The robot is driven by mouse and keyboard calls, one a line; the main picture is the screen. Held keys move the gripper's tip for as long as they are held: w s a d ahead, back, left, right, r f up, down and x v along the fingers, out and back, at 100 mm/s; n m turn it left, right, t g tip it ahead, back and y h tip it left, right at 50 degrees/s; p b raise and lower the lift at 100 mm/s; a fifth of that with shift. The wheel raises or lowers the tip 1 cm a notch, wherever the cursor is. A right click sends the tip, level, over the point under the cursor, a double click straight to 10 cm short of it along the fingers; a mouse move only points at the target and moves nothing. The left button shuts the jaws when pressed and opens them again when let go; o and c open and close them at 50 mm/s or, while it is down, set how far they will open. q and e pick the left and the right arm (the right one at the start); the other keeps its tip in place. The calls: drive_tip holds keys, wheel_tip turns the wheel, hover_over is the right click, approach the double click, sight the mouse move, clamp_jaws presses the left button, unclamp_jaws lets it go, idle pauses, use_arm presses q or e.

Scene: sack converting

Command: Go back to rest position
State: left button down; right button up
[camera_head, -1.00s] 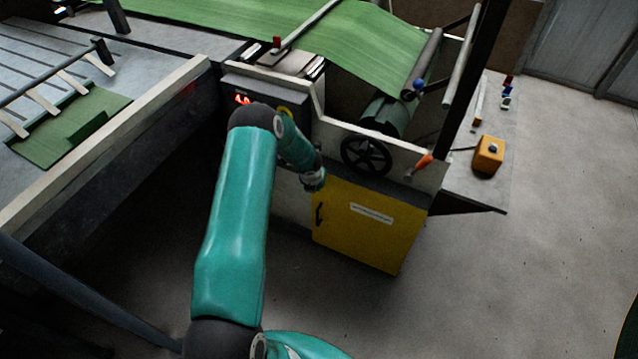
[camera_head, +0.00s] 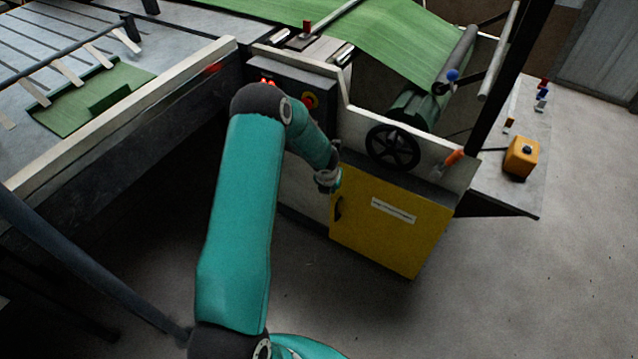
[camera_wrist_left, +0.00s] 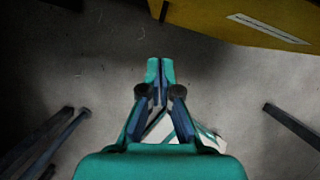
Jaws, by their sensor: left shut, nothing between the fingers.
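My left gripper shows in the left wrist view (camera_wrist_left: 160,68) with its two teal fingertips together and nothing between them. It points over bare grey floor, apart from the yellow cabinet door (camera_wrist_left: 245,18) at the upper right. In the head view my teal left arm rises from the bottom and bends at a dark elbow. Its wrist end is in front of the machine, by the left edge of the yellow door (camera_head: 390,235). The fingers are hard to make out there. My right gripper is in neither view.
The machine's black handwheel (camera_head: 392,148) and orange-handled lever (camera_head: 452,160) are just right of the wrist. A control panel (camera_head: 290,85) is behind the elbow. A slatted table (camera_head: 120,120) stands left. A yellow box (camera_head: 521,157) sits right. Floor at lower right is clear.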

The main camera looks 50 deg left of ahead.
use_arm(q)
drive_tip(key=a+p+v, duration=0.1)
drive_tip(key=v, duration=0.8)
drive_tip(key=shift+r+p, duration=0.4)
